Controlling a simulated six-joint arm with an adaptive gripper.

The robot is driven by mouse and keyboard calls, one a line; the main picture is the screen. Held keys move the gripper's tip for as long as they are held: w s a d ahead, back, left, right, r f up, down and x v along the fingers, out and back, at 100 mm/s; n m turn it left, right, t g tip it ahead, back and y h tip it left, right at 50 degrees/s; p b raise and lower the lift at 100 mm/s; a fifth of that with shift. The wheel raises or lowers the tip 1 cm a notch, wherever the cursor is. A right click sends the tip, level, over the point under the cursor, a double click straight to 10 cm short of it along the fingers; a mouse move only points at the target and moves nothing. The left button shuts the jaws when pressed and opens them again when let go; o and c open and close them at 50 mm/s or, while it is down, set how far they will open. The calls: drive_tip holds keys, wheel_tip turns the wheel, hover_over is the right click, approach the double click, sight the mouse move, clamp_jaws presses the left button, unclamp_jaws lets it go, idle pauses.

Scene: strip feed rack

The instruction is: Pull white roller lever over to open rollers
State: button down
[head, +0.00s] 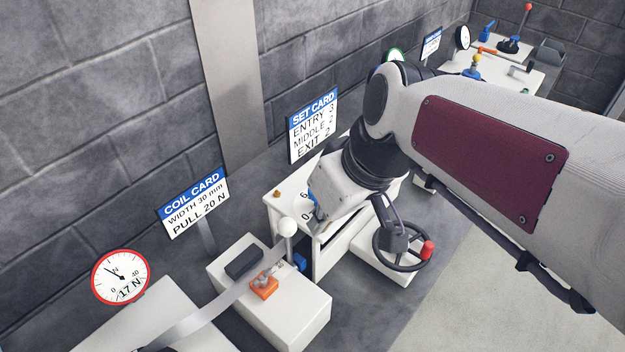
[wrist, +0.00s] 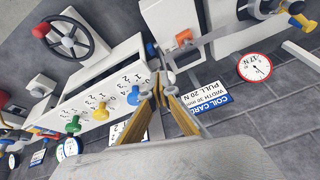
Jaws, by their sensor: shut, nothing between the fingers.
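The white roller lever has a round white ball knob (head: 288,228) on top. It stands upright between the white feed block (head: 300,318) and the white roller housing (head: 285,205). My gripper (wrist: 162,94) is shut and empty; its tan fingers come together at the tips in the wrist view. The white knob (wrist: 168,77) shows just beyond the fingertips there; whether they touch it I cannot tell. In the head view my gripper's body is over the housing, to the right of the knob, and its fingertips are hidden.
A metal strip (head: 205,318) runs over the feed block past an orange clamp (head: 264,287) and a dark block (head: 244,262). A handwheel with a red grip (head: 427,250) stands at right. Blue, yellow and green knobs (wrist: 73,125) line the housing. The gauge (head: 121,277) reads 17 N.

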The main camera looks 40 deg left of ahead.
drive_tip(key=a+r+n+y, duration=0.1)
drive_tip(key=a+r+n, duration=0.3)
drive_tip(key=a, duration=0.4)
drive_tip(key=shift+s+r+n+g+y, duration=0.3)
drive_tip(key=shift+s+n+g, duration=0.1)
drive_tip(key=shift+n, duration=0.3)
drive_tip(key=shift+a+f, duration=0.15)
wheel_tip(320, 180, down, 9)
drive_tip(key=a, duration=0.1)
idle(0.7)
drive_tip(key=shift+d+f, duration=0.1)
